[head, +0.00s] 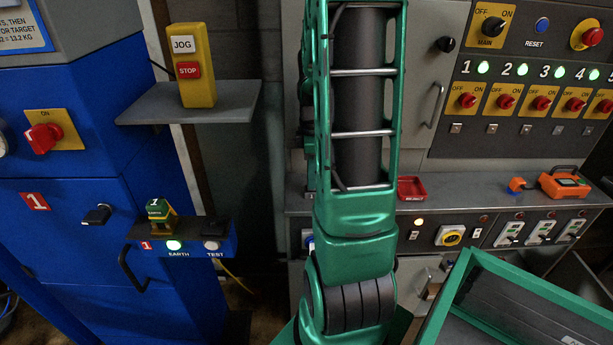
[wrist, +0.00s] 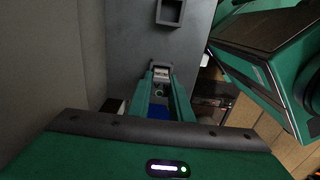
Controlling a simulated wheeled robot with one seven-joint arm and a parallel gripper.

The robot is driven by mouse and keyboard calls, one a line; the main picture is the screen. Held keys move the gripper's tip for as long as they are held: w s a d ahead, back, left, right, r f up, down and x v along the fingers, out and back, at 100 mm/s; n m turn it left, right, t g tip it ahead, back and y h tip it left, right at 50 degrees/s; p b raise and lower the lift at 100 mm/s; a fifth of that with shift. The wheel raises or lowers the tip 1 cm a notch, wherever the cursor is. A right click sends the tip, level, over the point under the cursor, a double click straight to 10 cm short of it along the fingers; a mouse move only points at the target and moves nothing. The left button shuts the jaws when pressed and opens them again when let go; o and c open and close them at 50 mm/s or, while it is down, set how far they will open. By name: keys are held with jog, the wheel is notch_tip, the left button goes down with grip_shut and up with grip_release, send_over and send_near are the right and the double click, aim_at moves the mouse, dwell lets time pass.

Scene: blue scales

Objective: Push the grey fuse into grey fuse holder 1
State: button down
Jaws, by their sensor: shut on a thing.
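In the wrist view my gripper (wrist: 161,79) is shut on a small light-grey block with a dark end, the grey fuse (wrist: 160,72), held between the green fingertips. The fuse is in front of a dark grey surface, and I cannot tell if it touches anything. A square dark frame (wrist: 168,25) shows at the top of the wrist view, apart from the fuse. I cannot tell which holder it is, and no number is readable there. In the head view my green arm hides the gripper and the fuse.
In the head view a grey shelf (head: 460,197) carries a red tray (head: 411,187) and an orange device (head: 565,183). A blue cabinet (head: 70,240) with a small ledge stands left. A green-rimmed bin (head: 462,279) is at lower right.

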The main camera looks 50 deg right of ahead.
jog(key=shift+f, duration=0.65)
jog(key=c, duration=1.5)
grip_release()
jog(key=shift+r, duration=0.2)
notch_tip(320, 180, up, 10)
jog(key=shift+r, duration=0.2)
